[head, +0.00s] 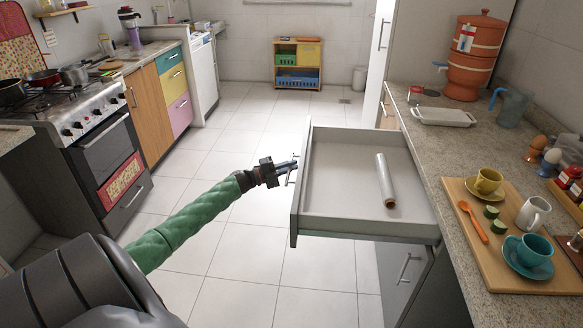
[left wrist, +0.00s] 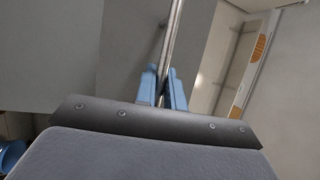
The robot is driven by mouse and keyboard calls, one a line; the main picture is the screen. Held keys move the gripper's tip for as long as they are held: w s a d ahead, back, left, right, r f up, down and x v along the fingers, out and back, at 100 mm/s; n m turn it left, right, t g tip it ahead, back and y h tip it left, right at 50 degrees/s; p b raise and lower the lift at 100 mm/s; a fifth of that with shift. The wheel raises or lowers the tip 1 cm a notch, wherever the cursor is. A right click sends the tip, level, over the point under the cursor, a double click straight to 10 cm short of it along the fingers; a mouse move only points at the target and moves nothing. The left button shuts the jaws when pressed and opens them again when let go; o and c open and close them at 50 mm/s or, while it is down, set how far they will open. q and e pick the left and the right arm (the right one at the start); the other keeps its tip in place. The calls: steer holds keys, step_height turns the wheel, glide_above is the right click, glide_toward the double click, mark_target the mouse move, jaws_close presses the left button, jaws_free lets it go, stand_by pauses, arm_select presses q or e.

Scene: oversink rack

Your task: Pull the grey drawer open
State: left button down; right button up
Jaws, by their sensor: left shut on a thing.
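The grey drawer (head: 335,220) stands well out from the counter on the right in the head view. Its inside is visible, and a foil-like roll (head: 385,180) lies in it. My left gripper (head: 289,168) is at the drawer's front, at the left side of the drawer in the head view. In the left wrist view, its two blue fingers (left wrist: 165,92) are shut on the metal bar handle (left wrist: 173,40), one on each side of it. The drawer's grey front (left wrist: 130,50) shows beside the bar. My right gripper is not in view.
The counter (head: 440,160) above the drawer carries a wooden board (head: 475,245) with cups, a white dish (head: 442,117) and an orange water filter (head: 470,60). A lower grey cabinet (head: 400,270) is below. The tiled floor (head: 220,130) left of the drawer is clear up to the stove (head: 90,120).

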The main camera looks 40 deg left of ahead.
arm_select(q)
steer(key=shift+f, duration=0.15)
steer(key=c, duration=1.5)
jaws_free()
